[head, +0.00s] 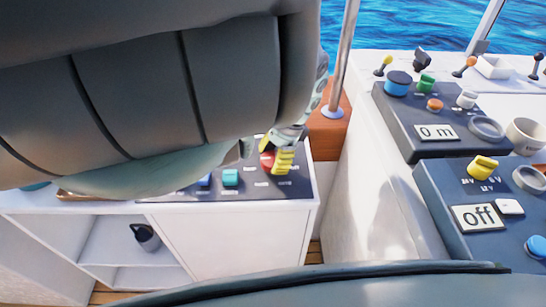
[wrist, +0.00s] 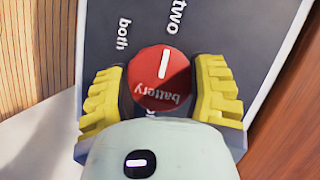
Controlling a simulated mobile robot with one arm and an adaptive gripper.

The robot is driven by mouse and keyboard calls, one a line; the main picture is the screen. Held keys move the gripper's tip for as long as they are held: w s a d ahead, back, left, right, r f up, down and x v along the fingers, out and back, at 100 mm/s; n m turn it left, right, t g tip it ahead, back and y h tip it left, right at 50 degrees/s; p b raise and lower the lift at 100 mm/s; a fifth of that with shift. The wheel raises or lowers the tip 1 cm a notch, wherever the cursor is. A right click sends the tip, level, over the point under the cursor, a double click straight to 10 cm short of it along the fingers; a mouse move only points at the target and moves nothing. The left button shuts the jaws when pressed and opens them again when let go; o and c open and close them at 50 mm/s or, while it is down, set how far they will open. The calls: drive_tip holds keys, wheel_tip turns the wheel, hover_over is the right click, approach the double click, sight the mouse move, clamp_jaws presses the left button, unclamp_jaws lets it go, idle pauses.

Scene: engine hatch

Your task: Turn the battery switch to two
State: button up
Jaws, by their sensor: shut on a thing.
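The battery switch is a round red knob (wrist: 162,92) with a white line and the word "battery" on it. It sits on a dark panel (wrist: 235,28). In the wrist view its white line points up, between the labels "both" (wrist: 122,35) and "two" (wrist: 178,17). Another label below is mostly hidden. My gripper (wrist: 160,84) has its yellow fingers shut on the knob, one at each side. In the head view the red knob (head: 266,159) is partly covered by the yellow fingers (head: 284,160).
A teal button (head: 230,177) and a blue one (head: 204,180) are left of the knob. A metal pole (head: 343,60) rises behind. At right are consoles reading "0 m" (head: 436,132) and "off" (head: 479,217). My arm hides much of the counter.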

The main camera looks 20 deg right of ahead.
idle(0.4)
drive_tip(key=o, duration=1.2)
drive_tip(key=shift+o, duration=0.2)
drive_tip(key=v, duration=1.2)
